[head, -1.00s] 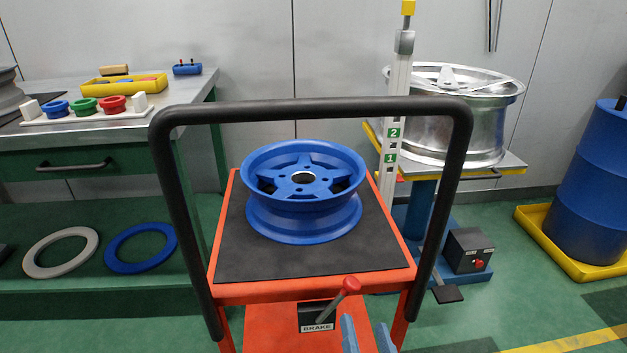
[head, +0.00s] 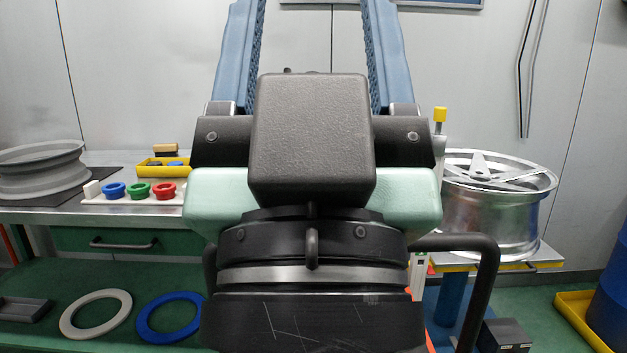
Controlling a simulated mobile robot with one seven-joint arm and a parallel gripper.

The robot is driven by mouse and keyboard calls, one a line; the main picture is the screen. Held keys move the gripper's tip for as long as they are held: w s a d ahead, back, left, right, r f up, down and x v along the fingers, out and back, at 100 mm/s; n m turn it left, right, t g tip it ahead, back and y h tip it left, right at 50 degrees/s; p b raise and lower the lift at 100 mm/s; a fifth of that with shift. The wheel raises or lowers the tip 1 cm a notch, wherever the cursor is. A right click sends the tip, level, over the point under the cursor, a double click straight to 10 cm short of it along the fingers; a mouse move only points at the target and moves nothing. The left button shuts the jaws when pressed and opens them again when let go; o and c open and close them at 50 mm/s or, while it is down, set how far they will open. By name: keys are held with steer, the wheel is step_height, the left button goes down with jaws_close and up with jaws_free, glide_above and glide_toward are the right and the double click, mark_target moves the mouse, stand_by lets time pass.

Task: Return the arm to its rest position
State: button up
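My gripper (head: 312,22) stands upright in the middle of the head view, close to the camera, with its two blue fingers pointing up. The fingers are wide apart and I see only the wall between them, so it is open and empty. The top ends of the fingers run to or past the upper edge of the picture. My gripper and wrist hide most of the red cart and whatever is on it. Only the right part of its black handle (head: 485,270) shows clearly.
A silver wheel (head: 490,215) sits on a stand at the right. At the left, a workbench (head: 50,215) bears a grey wheel (head: 40,170), a tray of coloured rings (head: 139,190) and a yellow bin (head: 150,168). A blue drum (head: 610,295) stands at the far right.

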step_height(320, 180, up, 36)
steer(key=p, duration=3.4)
steer(key=shift+f, duration=0.15)
